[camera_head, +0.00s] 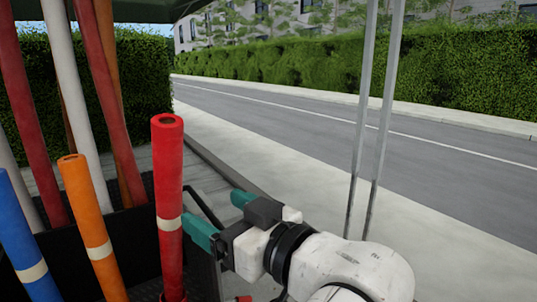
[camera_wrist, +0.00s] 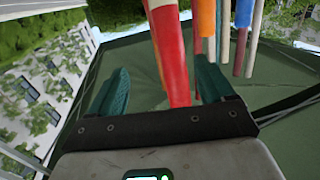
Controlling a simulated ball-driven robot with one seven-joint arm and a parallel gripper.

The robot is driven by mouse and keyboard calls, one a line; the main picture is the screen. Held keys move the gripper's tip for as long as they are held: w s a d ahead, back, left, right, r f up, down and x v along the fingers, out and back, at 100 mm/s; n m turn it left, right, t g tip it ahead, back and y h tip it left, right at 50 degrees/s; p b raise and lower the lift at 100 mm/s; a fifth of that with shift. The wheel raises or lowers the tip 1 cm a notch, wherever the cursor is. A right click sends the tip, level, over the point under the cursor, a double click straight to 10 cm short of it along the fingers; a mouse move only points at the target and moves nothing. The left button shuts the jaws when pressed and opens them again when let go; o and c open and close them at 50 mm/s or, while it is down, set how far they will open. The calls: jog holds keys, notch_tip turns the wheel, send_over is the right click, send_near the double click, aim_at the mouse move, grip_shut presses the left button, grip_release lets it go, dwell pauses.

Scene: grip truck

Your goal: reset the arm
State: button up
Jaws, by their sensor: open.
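My gripper (camera_head: 218,212) is open, with two teal fingers, at the lower middle of the head view. It points left toward a red tube (camera_head: 170,150) with a cream band, which stands upright. The nearer finger's tip overlaps or lies close beside the tube's right edge; I cannot tell whether they touch. In the wrist view the red tube (camera_wrist: 168,40) shows between the two fingers, nearer the right one, and seems to lie beyond them. Nothing is held. My white arm reaches in from the lower right of the head view.
An orange tube (camera_head: 87,215) and a blue tube (camera_head: 22,240) stand left of the red one. Longer red and white poles rise behind them. Two thin metal poles (camera_head: 372,120) stand right of my gripper. A pavement (camera_head: 245,150) and road lie beyond.

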jog(key=s+d+f+m+g+h, duration=0.1)
jog(key=s+d+f+m+h, duration=0.15)
jog(key=d+f, duration=0.55)
jog(key=s+d+f+m+g+h, duration=0.1)
jog(key=d+f+h, duration=0.25)
jog(key=f, duration=0.75)
jog(key=s+d+f+m+g+h, duration=0.1)
jog(key=d+f+m+h, duration=0.15)
jog(key=d+f, duration=0.6)
jog(key=s+d+f+m+g+h, duration=0.1)
jog(key=s+d+f+g, duration=0.1)
jog(key=s+d+f, duration=0.2)
jog(key=s+d+f+m+g+h, duration=0.1)
jog(key=s+d+f+g+h, duration=0.1)
jog(key=s+d+f, duration=0.3)
jog(key=s+d+f+m+g+h, duration=0.2)
jog(key=s+f, duration=0.6)
jog(key=s, duration=0.8)
jog(key=shift+d+f+g, duration=0.4)
jog(key=shift+d+g, duration=0.4)
jog(key=shift+d, duration=0.4)
jog(key=shift+c, duration=0.3)
